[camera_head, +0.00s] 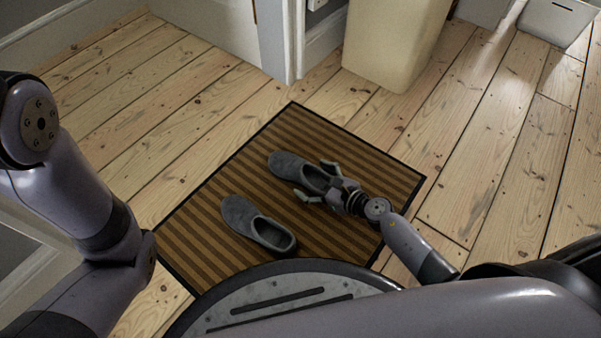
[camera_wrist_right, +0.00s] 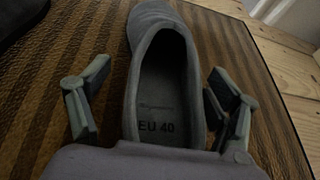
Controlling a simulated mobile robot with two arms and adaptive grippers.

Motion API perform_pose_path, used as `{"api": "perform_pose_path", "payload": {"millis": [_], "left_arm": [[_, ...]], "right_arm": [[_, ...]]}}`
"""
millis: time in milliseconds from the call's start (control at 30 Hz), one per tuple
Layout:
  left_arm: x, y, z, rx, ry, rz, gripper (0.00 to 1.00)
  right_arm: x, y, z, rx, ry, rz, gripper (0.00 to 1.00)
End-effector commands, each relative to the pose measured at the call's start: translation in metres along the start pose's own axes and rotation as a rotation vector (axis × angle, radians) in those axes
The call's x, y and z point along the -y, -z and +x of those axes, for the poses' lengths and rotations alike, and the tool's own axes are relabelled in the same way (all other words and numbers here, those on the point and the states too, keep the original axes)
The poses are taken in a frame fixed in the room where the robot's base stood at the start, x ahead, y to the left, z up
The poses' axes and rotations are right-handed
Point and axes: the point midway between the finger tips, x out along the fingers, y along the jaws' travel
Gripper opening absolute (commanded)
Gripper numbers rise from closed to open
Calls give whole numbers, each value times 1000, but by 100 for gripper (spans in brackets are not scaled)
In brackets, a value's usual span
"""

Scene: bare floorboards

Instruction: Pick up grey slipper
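Two grey slippers lie on a brown striped mat (camera_head: 222,179). The nearer slipper (camera_head: 251,220) is left of my right gripper and apart from it. The farther slipper (camera_head: 288,166) is at my right gripper (camera_head: 316,181), its heel end between the open fingers. In the right wrist view, this slipper (camera_wrist_right: 161,40) shows its opening and an "EU 40" insole, with a finger on each side of the heel (camera_wrist_right: 160,110). A gap shows on the left side. My left arm is at the left of the head view; its gripper is out of view.
A beige bin (camera_head: 392,45) stands on the floorboards behind the mat. A white door frame (camera_head: 275,40) is at the back. Grey-white containers (camera_head: 556,20) are at the top right. The floor right of the mat is clear.

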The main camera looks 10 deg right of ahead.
Motion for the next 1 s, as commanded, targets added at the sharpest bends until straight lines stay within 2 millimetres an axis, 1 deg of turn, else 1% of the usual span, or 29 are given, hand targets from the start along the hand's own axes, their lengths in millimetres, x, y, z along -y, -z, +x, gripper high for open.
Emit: {"api": "perform_pose_path", "payload": {"millis": [33, 67, 833, 867, 1000], "left_arm": [[0, 0, 0, 0, 0, 0, 0], [0, 0, 0, 1, 0, 0, 0], [0, -1, 0, 2, 0, 1, 0], [0, -1, 0, 2, 0, 1, 0], [0, -1, 0, 2, 0, 1, 0]], "right_arm": [[0, 0, 0, 0, 0, 0, 79], [0, 0, 0, 0, 0, 0, 77], [-1, 1, 0, -1, -2, 1, 25], [-1, 1, 0, -1, -2, 1, 24], [-1, 1, 0, -1, -3, 2, 23]]}}
